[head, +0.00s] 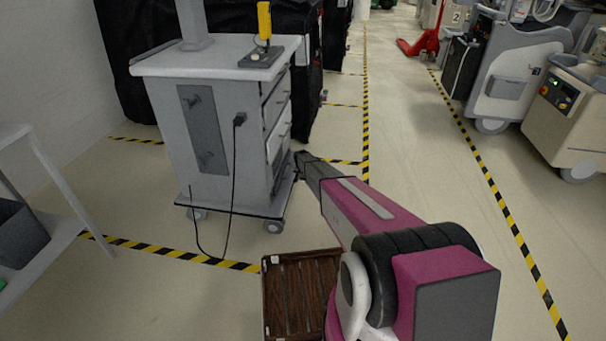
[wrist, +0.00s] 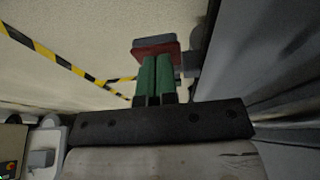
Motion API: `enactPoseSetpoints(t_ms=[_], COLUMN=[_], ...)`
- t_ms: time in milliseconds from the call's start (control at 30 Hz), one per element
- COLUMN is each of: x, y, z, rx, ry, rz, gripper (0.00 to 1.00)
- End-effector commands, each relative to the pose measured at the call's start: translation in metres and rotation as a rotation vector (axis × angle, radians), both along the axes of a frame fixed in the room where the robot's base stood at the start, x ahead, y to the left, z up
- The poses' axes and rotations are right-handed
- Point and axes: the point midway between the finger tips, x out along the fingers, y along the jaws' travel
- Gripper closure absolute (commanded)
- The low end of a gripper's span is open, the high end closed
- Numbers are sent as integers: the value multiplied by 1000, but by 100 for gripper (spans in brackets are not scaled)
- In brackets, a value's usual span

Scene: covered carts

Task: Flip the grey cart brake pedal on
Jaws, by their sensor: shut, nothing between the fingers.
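The grey cart (head: 218,125) stands left of centre in the head view, with drawers on its right side and casters below. In the wrist view its dark grey side (wrist: 275,60) fills the right. A small pedal (wrist: 155,43), grey with a red part, lies just past my fingertips and joins a bracket at the cart's side. I take it for the brake pedal. My gripper (wrist: 157,60) has green fingers, shut and empty, with the tips overlapping the pedal's red part in the picture. Contact cannot be told. In the head view the pedal and fingertips cannot be made out.
A wooden crate (head: 267,300) sits on the floor beside my arm. A black cord (head: 235,180) hangs from the cart. A black covered cart (head: 300,60) stands behind. More equipment (head: 515,75) is at the right. The taped aisle (head: 415,140) between is clear.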

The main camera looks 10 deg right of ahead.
Motion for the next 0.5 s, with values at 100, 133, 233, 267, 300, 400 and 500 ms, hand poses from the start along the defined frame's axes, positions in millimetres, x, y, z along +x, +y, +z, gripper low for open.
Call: enactPoseSetpoints(t_ms=[100,133,233,267,300,400,500], x=[-4,-5,-7,-8,-8,-10,-11], y=[1,1,2,2,3,3,4], z=[-8,-10,-15,-16,-18,-22,-26], rx=[1,1,1,1,1,2,2], ry=[7,7,7,7,7,6,6], rz=[0,0,0,0,0,0,0], gripper=[100,100,100,100,100,100,100])
